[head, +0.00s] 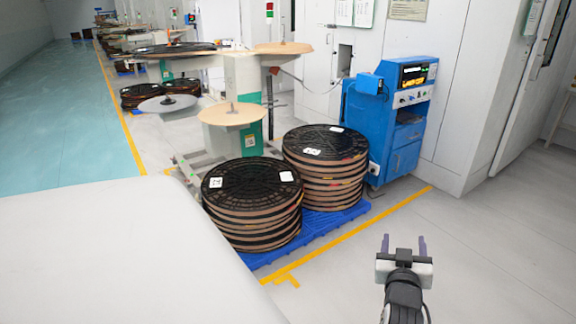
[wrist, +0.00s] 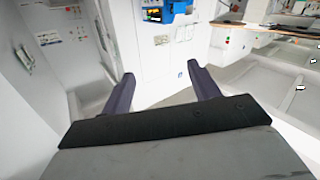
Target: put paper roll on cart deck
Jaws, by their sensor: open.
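My gripper (head: 404,243) is at the lower right in the head view, over bare grey floor, its two purple fingers apart and nothing between them. In the wrist view my gripper (wrist: 161,72) is also open and empty, with the wall and blue machine beyond the fingertips. A large white smooth surface (head: 110,255) with a rounded edge fills the lower left of the head view. I cannot tell whether it is the paper roll, the cart deck or something else. I cannot make out a paper roll or cart deck for certain in either view.
Two stacks of black-and-brown reels, a front stack (head: 250,220) and a back stack (head: 325,180), stand on a blue pallet (head: 262,260). Behind are a rewind station (head: 243,80) and a blue control cabinet (head: 398,125). Floor at the lower right is clear.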

